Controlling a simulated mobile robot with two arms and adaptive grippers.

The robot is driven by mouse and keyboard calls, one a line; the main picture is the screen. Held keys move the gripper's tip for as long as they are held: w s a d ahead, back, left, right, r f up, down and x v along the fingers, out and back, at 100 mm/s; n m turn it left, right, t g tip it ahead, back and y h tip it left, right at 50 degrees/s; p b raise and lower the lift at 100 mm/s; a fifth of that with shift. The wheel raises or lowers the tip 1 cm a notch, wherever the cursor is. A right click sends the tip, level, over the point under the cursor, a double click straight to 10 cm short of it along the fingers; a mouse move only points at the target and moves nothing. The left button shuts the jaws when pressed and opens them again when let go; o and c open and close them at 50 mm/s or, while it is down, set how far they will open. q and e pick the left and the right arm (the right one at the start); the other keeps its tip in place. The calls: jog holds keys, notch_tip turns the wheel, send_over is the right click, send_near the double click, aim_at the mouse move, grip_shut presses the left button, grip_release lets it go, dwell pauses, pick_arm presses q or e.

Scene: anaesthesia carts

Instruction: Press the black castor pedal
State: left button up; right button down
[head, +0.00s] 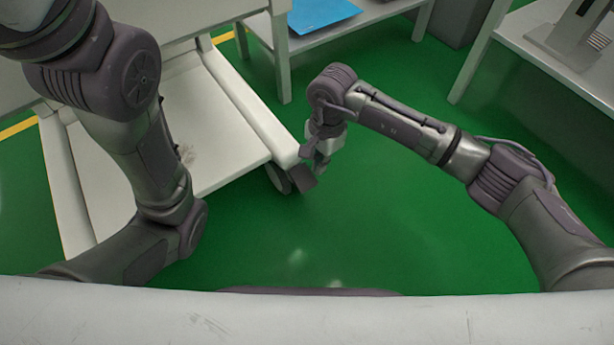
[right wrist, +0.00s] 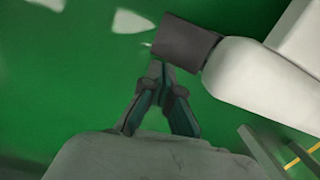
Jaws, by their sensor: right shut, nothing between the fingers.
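The black castor pedal (head: 303,178) juts out at the near right corner of the white cart base, beside a castor wheel (head: 278,179). In the right wrist view the pedal (right wrist: 184,43) is a dark block on the end of the rounded white rail. My right gripper (head: 320,166) is shut and empty, pointing down right beside the pedal. In the right wrist view its fingertips (right wrist: 160,68) meet just at the pedal's near edge; I cannot tell whether they touch it. My left arm bends over the cart, and its gripper is out of view.
The white cart base (head: 225,140) fills the left, with its rail (head: 245,105) along the right side. A table with a blue sheet (head: 322,12) stands behind. Another white table (head: 540,55) is at upper right. Green floor (head: 390,220) is clear in the middle.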

notch_tip(320, 180, up, 12)
jog(key=shift+w+d, duration=0.4)
jog(key=shift+d, duration=0.05)
dwell(0.5)
